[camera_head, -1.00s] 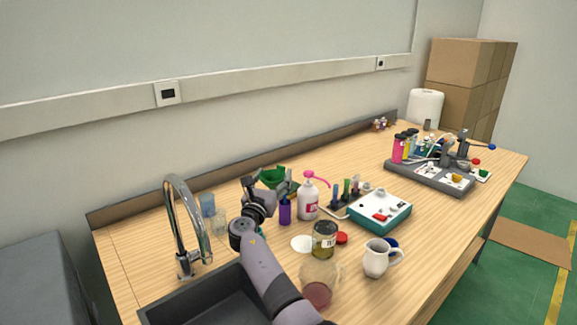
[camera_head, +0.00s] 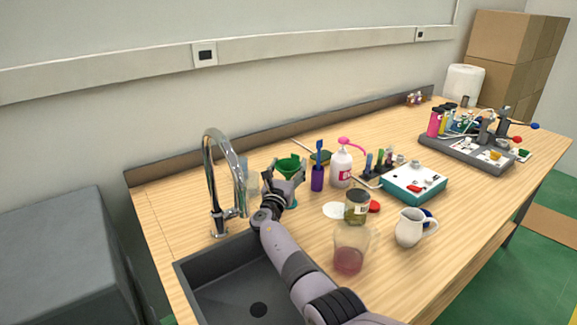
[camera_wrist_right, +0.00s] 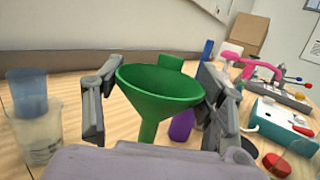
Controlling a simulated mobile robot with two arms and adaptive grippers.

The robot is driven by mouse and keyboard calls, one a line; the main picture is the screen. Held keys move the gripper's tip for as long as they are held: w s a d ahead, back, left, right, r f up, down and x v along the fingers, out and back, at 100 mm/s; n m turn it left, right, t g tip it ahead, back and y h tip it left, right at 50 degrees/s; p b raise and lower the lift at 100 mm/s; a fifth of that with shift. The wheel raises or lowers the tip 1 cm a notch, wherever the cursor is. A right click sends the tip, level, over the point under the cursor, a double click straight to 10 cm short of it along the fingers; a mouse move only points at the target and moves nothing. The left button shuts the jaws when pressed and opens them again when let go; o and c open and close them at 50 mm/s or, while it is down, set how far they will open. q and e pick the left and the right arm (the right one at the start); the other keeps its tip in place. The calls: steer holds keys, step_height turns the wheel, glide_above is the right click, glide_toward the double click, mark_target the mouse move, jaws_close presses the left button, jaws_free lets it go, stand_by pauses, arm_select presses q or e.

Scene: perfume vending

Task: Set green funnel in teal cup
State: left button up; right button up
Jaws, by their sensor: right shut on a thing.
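The green funnel (camera_head: 290,162) is upright, wide mouth up, between the fingers of my right gripper (camera_head: 289,175). The right wrist view shows the funnel (camera_wrist_right: 158,98) with a finger on either side of its cone and its stem pointing down. My right gripper (camera_wrist_right: 155,85) is shut on it. A small teal patch (camera_head: 294,203) shows just below the fingers in the head view; it may be the teal cup, mostly hidden by my gripper. I cannot tell whether the stem is over or inside it. My left gripper is not in view.
A purple holder (camera_head: 317,179) and a white pump bottle (camera_head: 341,170) stand close to the right. A clear beaker (camera_wrist_right: 38,135) stands left. The faucet (camera_head: 238,180) and dark sink (camera_head: 215,285) are nearer. A jar (camera_head: 356,207), pitcher (camera_head: 409,228) and beaker with red liquid (camera_head: 348,259) stand right.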

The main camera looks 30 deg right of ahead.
steer(key=shift+f+b, duration=2.95)
steer(key=shift+f, duration=0.35)
steer(key=o, duration=1)
steer(key=shift+r, duration=0.15)
